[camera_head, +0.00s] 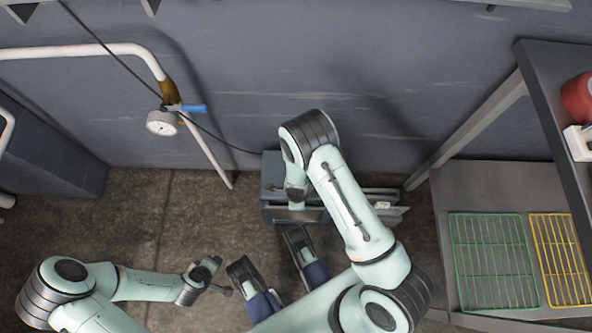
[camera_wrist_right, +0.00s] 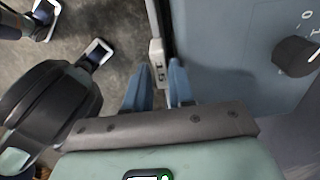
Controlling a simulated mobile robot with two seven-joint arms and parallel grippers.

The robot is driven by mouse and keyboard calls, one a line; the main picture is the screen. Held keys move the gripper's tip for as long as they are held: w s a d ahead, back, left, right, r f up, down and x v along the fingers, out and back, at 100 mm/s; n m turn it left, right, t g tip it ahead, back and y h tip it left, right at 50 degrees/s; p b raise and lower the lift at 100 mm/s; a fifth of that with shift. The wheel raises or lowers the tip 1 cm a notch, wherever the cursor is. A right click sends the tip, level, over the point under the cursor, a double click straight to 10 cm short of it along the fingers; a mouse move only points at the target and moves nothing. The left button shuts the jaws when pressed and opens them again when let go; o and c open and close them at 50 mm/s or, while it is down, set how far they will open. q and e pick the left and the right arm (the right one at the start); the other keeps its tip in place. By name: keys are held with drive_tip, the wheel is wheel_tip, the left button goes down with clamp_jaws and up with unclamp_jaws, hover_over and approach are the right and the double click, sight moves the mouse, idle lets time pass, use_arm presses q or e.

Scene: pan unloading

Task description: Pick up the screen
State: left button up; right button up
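No part is plainly marked as the screen. A thin, upright-looking grey plate with a pale lettered end piece (camera_wrist_right: 156,62) runs beside a blue-grey machine in the right wrist view; I cannot tell whether it is the screen. My right gripper (camera_wrist_right: 160,82) has one blue finger on each side of this end piece. The left finger looks close to it and a narrow gap shows at the right finger; contact is unclear. In the head view the right gripper is hidden beneath its wrist. My left gripper (camera_head: 218,280) is low, left of the machine, apparently empty.
The blue-grey machine (camera_head: 272,178) stands against the wall, its dark knob (camera_wrist_right: 296,56) at right. A shelf (camera_head: 455,185) holds a green wire rack (camera_head: 490,258) and a yellow one (camera_head: 562,255).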

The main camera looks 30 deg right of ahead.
drive_tip(key=shift+f, duration=0.6)
clamp_jaws()
drive_tip(key=shift+r, duration=0.15)
